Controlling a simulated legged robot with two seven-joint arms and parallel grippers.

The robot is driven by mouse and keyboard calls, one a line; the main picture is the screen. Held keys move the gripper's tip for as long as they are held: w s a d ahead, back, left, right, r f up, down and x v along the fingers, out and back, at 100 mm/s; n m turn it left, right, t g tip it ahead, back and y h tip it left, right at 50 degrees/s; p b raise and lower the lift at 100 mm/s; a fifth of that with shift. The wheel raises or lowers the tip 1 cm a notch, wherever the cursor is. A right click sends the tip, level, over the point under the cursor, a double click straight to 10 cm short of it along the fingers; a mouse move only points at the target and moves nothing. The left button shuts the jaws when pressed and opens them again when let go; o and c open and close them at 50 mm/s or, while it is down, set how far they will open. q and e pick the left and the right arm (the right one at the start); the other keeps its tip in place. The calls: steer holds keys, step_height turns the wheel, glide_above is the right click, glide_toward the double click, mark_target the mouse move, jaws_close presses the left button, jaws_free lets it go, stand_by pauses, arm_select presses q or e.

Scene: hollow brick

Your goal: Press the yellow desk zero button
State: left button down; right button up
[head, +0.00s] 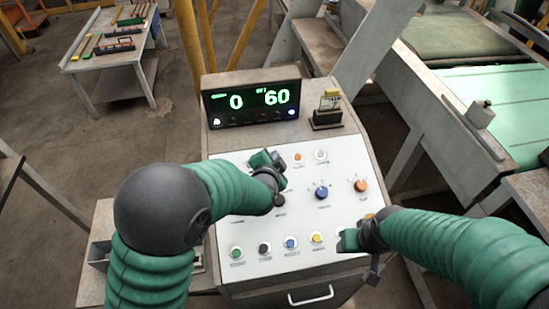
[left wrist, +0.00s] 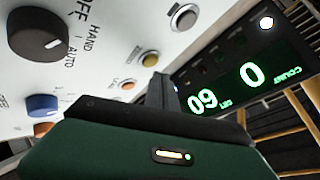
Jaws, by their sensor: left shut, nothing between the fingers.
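A yellow button (left wrist: 149,58) shows in the left wrist view on the pale panel, between a grey button (left wrist: 185,18) and an orange one (left wrist: 127,84). In the head view my left gripper (head: 263,160) hides that spot. My left gripper is shut and empty; its tip (left wrist: 165,92) appears close beside the yellow button, and contact cannot be told. Another yellow button (head: 316,238) is in the lower row. The button labels are too small to read. My right gripper (head: 348,240) is low over the panel's right side; its jaws are unclear.
The desk panel (head: 335,262) carries a black knob (left wrist: 38,40), a blue knob (head: 321,192) and an orange knob (head: 361,185). A conveyor (head: 500,110) lies at right.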

arm_select(q)
steer(key=shift+r, duration=0.1)
steer(key=r+p, duration=0.2)
steer(key=s+r+p, duration=0.1)
steer(key=r+p, duration=0.1)
steer(key=shift+s+d+r+p, duration=0.1)
steer(key=shift+s+r+p, duration=0.1)
steer(key=shift+r+p, duration=0.1)
stand_by(0.5)
